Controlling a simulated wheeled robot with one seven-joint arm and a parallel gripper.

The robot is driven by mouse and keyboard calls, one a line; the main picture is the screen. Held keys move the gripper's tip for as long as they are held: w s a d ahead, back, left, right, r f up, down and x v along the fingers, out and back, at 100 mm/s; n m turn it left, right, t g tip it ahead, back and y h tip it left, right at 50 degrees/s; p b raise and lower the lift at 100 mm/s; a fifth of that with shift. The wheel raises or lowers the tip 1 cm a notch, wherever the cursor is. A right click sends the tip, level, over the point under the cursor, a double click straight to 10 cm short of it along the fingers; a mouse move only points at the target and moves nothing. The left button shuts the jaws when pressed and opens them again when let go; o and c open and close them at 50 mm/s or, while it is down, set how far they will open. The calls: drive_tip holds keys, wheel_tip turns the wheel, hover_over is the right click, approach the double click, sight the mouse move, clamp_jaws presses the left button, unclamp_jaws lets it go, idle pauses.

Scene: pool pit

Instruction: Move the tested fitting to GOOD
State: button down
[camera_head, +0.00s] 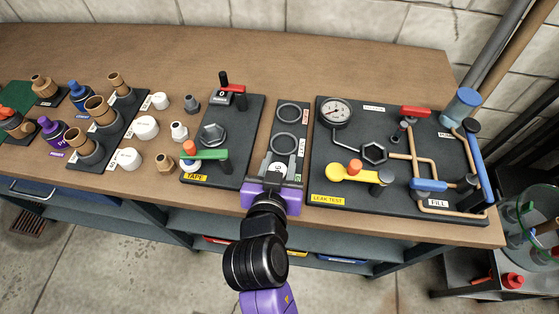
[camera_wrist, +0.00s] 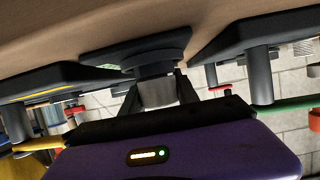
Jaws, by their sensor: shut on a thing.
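My gripper (camera_head: 277,172) is at the near end of the narrow dark sorting plate (camera_head: 270,148), next to its small green label. It is shut on a fitting, which shows as a grey metal body (camera_wrist: 157,94) between the fingers in the wrist view. In that view the fitting is right against a dark round seat (camera_wrist: 140,56); I cannot tell whether it rests fully there. In the head view the fingers and wrist hide most of it. The plate's far ring (camera_head: 290,113) and middle ring (camera_head: 285,142) are empty.
The TAPE board (camera_head: 240,125) is close on the left, with a green-handled lever (camera_head: 205,155). The LEAK TEST board (camera_head: 335,180) is close on the right, with a gauge (camera_head: 335,112) and yellow lever (camera_head: 352,174). Several fittings stand farther left. The bench's back is clear.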

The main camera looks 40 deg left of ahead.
drive_tip(key=shift+f, duration=0.1)
drive_tip(key=c, duration=0.9)
unclamp_jaws()
drive_tip(key=shift+r, duration=0.25)
drive_tip(key=v, duration=1.2)
